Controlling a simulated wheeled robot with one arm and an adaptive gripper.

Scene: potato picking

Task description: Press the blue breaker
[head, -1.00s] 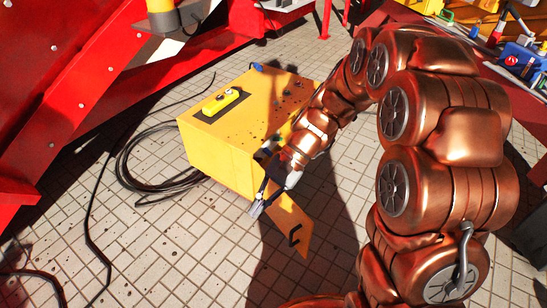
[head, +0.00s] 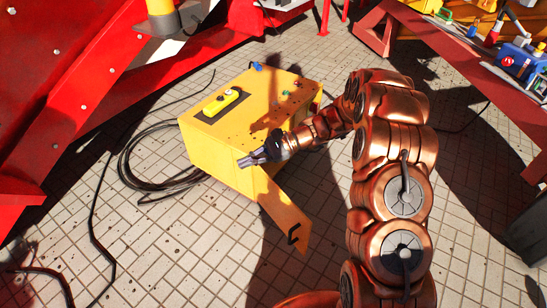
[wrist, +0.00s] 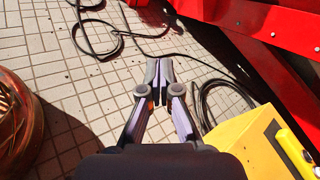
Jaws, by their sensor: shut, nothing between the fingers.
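A yellow box (head: 215,160) stands on the tiled floor with its front door (head: 284,214) swung open. No blue breaker can be made out for certain; the inside of the box is hidden from the head view. A small blue part (head: 257,66) sits at the far edge of the box top. My gripper (head: 241,162) is shut and empty, near the front top edge of the box and pointing left. In the wrist view my gripper (wrist: 158,65) has its fingertips together over the floor, with the yellow box (wrist: 245,143) at the lower right.
A yellow control pendant (head: 221,102) lies on the box top. Black cable (head: 128,165) is coiled on the floor left of the box. Red steel structures (head: 60,90) stand at the left, and a red bench (head: 440,52) with tools at the right. Floor in front is clear.

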